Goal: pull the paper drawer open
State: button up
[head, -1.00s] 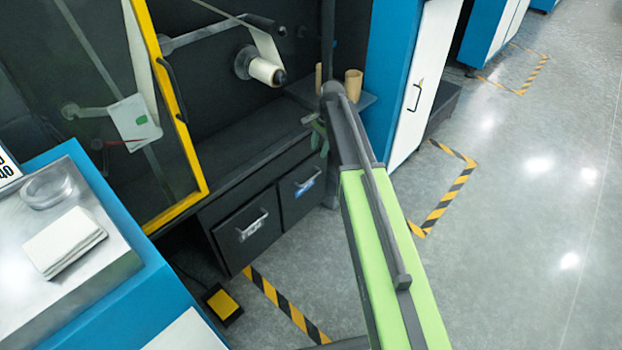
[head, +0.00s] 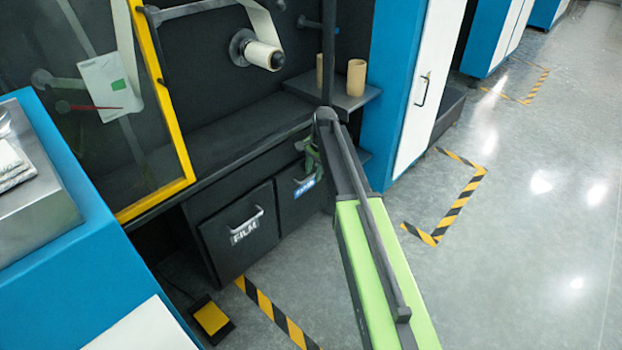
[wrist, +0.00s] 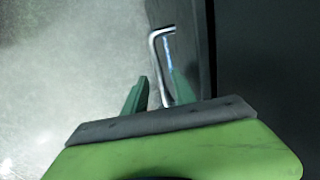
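Two dark drawers sit side by side under the machine's bench. The left one (head: 232,248) has a silver handle and a label reading FILM. The right one (head: 292,211) has a blue label, too small to read, and is partly hidden by my arm; both look closed. My gripper (head: 311,163) is at the right drawer's front. In the wrist view, my gripper (wrist: 159,78) is open, with a green finger on either side of the silver handle (wrist: 153,62). The handle's lower end runs down between the fingers; I cannot tell whether they touch it.
A yellow-framed glass door (head: 172,120) stands at the left. A yellow pedal (head: 211,318) lies on the floor near striped tape. A blue-and-white cabinet (head: 398,100) stands to the right. The grey floor (head: 520,260) at the right is clear.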

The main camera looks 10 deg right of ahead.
jog(key=shift+c, duration=0.3)
grip_shut()
dwell(1.0)
